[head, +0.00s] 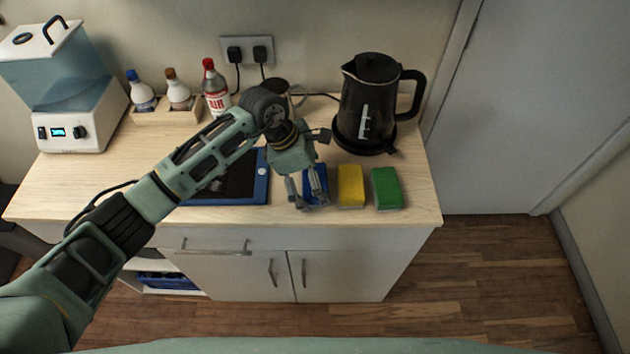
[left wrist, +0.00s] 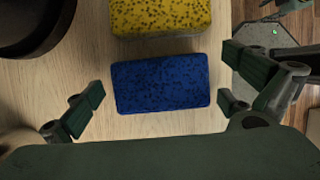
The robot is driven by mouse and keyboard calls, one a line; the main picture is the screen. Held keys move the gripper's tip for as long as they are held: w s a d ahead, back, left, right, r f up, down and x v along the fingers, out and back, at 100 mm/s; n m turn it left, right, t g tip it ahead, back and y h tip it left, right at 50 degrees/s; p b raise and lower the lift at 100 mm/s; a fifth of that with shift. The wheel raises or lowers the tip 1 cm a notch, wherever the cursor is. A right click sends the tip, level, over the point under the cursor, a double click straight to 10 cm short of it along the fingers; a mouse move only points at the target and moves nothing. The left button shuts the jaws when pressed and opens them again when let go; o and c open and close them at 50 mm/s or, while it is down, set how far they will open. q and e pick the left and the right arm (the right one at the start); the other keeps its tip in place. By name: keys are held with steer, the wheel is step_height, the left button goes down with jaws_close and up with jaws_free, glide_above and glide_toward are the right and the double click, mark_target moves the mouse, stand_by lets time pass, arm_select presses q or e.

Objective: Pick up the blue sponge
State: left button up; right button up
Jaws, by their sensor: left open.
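The blue sponge (head: 316,187) lies on the light wooden countertop, partly hidden behind my left gripper in the head view. In the left wrist view the whole blue sponge (left wrist: 161,83) shows between the two spread fingers. My left gripper (head: 308,200) is open and points down over the sponge. In the left wrist view the fingertips of my left gripper (left wrist: 162,98) stand apart from its two short ends, with gaps on both sides. My right gripper is not in view.
A yellow sponge (head: 350,187) lies close beside the blue one, then a green sponge (head: 386,188). A black kettle (head: 371,105) stands behind them. A blue-framed tablet (head: 240,188) lies left of the sponges. The counter's front edge (head: 330,220) is near.

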arm_select(q)
steer(key=c, duration=1)
steer(key=shift+r, duration=0.2)
